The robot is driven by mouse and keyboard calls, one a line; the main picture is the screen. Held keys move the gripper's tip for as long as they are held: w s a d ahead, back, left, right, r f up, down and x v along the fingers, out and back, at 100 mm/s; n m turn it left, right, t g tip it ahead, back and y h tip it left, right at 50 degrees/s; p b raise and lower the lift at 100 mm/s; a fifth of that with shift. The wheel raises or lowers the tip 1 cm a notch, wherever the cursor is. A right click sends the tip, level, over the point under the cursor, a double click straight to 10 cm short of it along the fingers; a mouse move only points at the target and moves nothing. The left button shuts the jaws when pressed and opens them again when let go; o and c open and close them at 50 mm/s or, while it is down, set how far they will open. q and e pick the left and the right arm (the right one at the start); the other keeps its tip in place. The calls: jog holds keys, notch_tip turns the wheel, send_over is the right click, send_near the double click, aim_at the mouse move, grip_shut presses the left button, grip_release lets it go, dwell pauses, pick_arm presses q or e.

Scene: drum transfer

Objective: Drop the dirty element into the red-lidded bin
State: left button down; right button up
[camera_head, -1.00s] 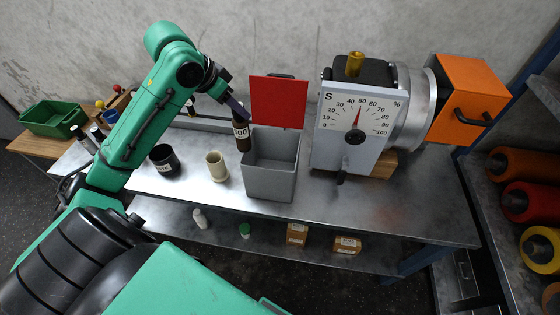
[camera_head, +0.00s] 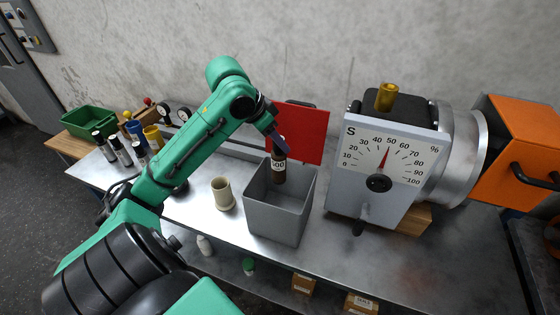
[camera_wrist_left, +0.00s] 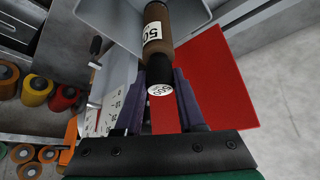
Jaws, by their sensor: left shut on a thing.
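The dirty element (camera_head: 279,167) is a dark brown cylinder with a white label. My left gripper (camera_head: 274,137) is shut on its top end and holds it upright over the open mouth of the grey bin (camera_head: 276,216). The element's lower end is at or just inside the bin's opening. The red lid (camera_head: 301,134) stands open at the back of the bin. In the left wrist view the element (camera_wrist_left: 155,40) sits between the purple fingers (camera_wrist_left: 160,95), with the red lid (camera_wrist_left: 215,80) beside it. My right gripper is out of view.
A beige cup (camera_head: 222,193) stands left of the bin. A grey machine with a dial (camera_head: 385,170) stands close to the bin's right. Several cylinders (camera_head: 122,150) and a green crate (camera_head: 88,121) are at the far left.

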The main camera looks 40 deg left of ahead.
pick_arm(q)
jog(key=shift+r, duration=0.15)
jog(key=c, duration=0.9)
grip_release()
jog(key=shift+s, duration=0.15)
jog(key=o, duration=0.5)
jog(key=shift+s+r, duration=0.1)
jog(key=shift+s, duration=0.05)
jog(key=shift+c, duration=0.2)
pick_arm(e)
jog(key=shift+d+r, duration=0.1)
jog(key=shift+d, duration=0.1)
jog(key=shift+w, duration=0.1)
pick_arm(q)
jog(key=v, duration=1.4)
jog(key=shift+r+b, duration=0.25)
jog(key=shift+b, duration=0.15)
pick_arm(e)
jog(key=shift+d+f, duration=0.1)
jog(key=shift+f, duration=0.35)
